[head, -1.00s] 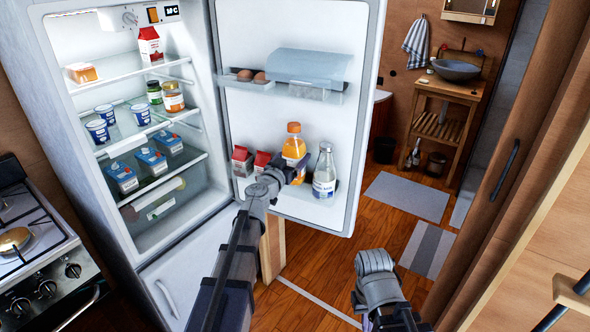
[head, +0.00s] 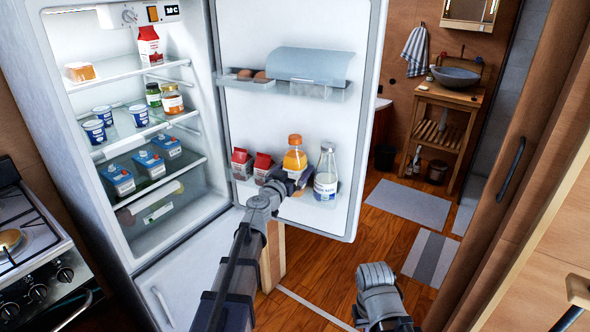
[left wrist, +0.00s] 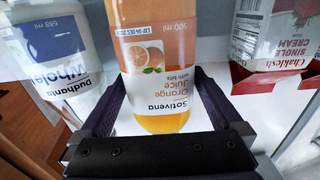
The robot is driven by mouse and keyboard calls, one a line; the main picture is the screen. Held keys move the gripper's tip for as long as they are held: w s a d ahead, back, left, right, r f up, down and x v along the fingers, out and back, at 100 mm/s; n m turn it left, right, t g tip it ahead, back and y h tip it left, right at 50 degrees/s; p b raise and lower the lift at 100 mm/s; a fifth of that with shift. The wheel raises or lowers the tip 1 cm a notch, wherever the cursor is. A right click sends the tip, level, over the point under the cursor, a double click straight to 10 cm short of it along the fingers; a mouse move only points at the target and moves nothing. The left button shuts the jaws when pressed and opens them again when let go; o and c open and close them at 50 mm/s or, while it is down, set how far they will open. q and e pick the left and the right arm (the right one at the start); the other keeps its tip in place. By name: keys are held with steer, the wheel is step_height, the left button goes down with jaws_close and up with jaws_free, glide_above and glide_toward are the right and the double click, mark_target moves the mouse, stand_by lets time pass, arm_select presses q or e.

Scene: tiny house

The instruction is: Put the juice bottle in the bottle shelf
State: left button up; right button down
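The juice bottle (head: 294,158), orange with an orange cap, stands upright at the fridge door's low bottle shelf (head: 300,211), between red-and-white cartons (head: 241,164) and a white milk bottle (head: 326,178). My left gripper (head: 283,186) is shut on its lower part. In the left wrist view the bottle (left wrist: 158,60) sits between both fingers, its orange juice label facing the camera. The gripper hides the bottle's base in the head view, so I cannot tell whether it touches the shelf floor. My right gripper (head: 376,274) is low at the right, its fingers not distinguishable.
The fridge door (head: 225,130) stands wide open, with an egg rack (head: 300,90) above the bottle shelf. Fridge shelves with food are at the left, beside a stove (head: 35,255). Wooden floor is open to the right of the door.

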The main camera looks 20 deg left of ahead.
arm_select(q)
steer(key=shift+r, duration=0.2)
steer(key=s+a, duration=0.2)
steer(key=s, duration=1)
steer(key=shift+f, duration=0.1)
